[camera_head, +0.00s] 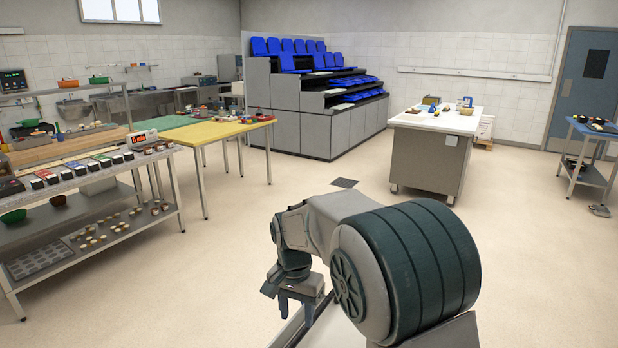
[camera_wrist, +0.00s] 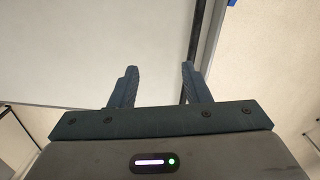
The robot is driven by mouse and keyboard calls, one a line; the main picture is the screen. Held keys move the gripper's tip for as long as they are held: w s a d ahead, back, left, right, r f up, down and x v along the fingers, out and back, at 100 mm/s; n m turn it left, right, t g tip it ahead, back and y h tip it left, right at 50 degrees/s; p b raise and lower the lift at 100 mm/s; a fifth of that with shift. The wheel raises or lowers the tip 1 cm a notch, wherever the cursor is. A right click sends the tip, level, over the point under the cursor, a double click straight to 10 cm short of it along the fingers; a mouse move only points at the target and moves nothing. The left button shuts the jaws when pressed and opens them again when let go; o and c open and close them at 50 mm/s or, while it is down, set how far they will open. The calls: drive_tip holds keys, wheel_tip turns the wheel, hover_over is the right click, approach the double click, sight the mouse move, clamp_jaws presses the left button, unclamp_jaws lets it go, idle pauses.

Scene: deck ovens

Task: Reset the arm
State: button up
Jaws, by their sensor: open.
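My arm is bent in front of my body in the head view. My gripper (camera_head: 293,309) hangs low at the end of it, pointing down. In the wrist view my gripper (camera_wrist: 158,84) shows its two dark fingers apart, with nothing between them. A pale flat surface (camera_wrist: 90,45) with a dark edge lies beyond the fingers. I cannot tell how far below the fingers it is.
A steel table (camera_head: 90,182) with jars and bowls stands at the left, beside a yellow-topped table (camera_head: 215,131). Blue tiered seats (camera_head: 315,128) stand at the back. A white-topped counter (camera_head: 434,122) and a blue cart (camera_head: 590,131) are right. The middle floor is clear.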

drive_tip(key=s+d+r+n+t, duration=0.2)
drive_tip(key=s+d+r, duration=0.5)
drive_tip(key=s+d, duration=0.3)
drive_tip(key=s+d+n+t, duration=0.1)
drive_tip(key=s+d+n, duration=0.1)
drive_tip(key=s+d, duration=0.6)
drive_tip(key=s+f, duration=0.1)
drive_tip(key=s, duration=0.2)
drive_tip(key=shift+s+n, duration=0.3)
drive_tip(key=shift+n, duration=0.1)
